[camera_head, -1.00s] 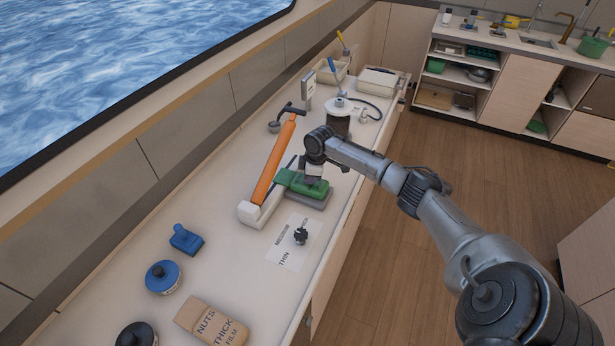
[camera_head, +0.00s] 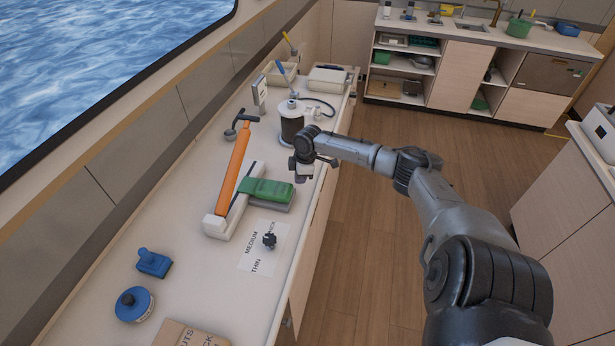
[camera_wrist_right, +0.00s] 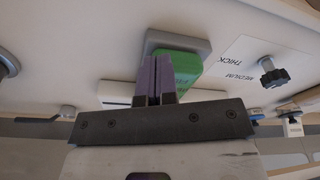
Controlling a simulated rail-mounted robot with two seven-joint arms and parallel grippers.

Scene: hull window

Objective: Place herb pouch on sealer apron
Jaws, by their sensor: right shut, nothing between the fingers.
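The green herb pouch (camera_head: 267,190) lies flat on the grey sealer apron (camera_head: 279,207), beside the white sealer base (camera_head: 215,226) with its raised orange arm (camera_head: 234,168). My right gripper (camera_head: 303,174) hangs just beyond the pouch, toward the counter's front edge, apart from it in the head view. In the right wrist view, the purple fingers (camera_wrist_right: 156,78) are together and empty. They hide part of the green pouch (camera_wrist_right: 188,66); the grey apron (camera_wrist_right: 168,40) shows behind it. My left gripper is out of view.
A card marked MEDIUM and THIN (camera_head: 257,259) with a black knob (camera_head: 270,240) lies nearer. A dark spool (camera_head: 291,122) stands behind my right gripper. A blue tool (camera_head: 153,263) and blue-lidded jar (camera_head: 134,304) stand at near left.

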